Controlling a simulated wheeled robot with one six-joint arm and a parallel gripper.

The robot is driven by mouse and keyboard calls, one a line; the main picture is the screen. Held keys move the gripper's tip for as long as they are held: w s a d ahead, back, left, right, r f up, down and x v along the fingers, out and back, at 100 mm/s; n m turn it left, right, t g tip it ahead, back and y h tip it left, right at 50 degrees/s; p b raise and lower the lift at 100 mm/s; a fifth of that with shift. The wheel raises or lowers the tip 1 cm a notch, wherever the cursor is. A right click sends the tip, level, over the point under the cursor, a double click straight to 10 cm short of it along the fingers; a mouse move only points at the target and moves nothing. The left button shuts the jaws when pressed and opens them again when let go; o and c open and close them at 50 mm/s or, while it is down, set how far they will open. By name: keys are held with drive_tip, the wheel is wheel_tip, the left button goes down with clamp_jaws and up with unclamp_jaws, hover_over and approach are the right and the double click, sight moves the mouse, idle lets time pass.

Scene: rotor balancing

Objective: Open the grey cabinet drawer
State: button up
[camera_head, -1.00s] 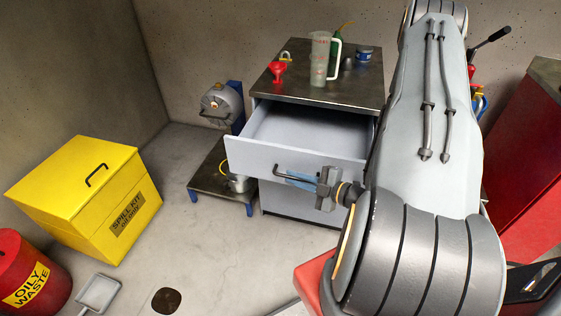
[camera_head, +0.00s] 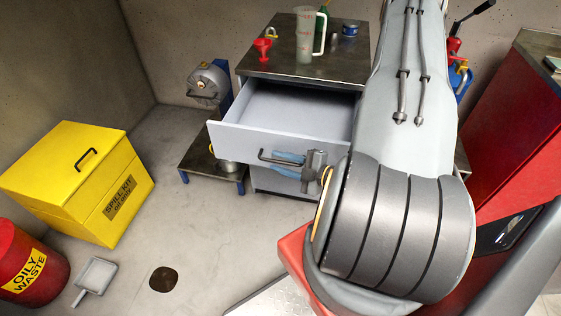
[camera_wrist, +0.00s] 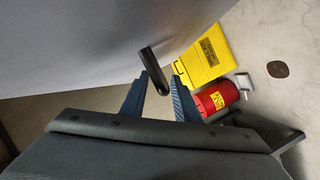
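The grey cabinet (camera_head: 285,182) stands against the back wall in the head view. Its upper drawer (camera_head: 240,140) is pulled well out and looks empty inside. The dark bar handle (camera_head: 266,157) is on the drawer front. My gripper (camera_head: 279,163) is at the handle, with its blue fingers apart. In the wrist view the handle (camera_wrist: 153,70) lies between the two separated fingertips of my gripper (camera_wrist: 162,73). I cannot tell whether a finger touches it. The right part of the drawer front is hidden behind my wrist and arm.
A measuring jug (camera_head: 305,38) and a red funnel (camera_head: 262,48) stand on the cabinet top. A low stand (camera_head: 205,165) is left of the cabinet. The yellow spill kit box (camera_head: 75,180) and red waste bin (camera_head: 28,268) are at left. A red cabinet (camera_head: 510,120) is at right.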

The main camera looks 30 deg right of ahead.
drive_tip(key=shift+s, duration=0.1)
drive_tip(key=b+v, duration=0.1)
drive_tip(key=v, duration=0.6)
drive_tip(key=shift+s+d, duration=0.15)
drive_tip(key=shift+s, duration=0.1)
drive_tip(key=shift+r, duration=0.15)
idle(0.4)
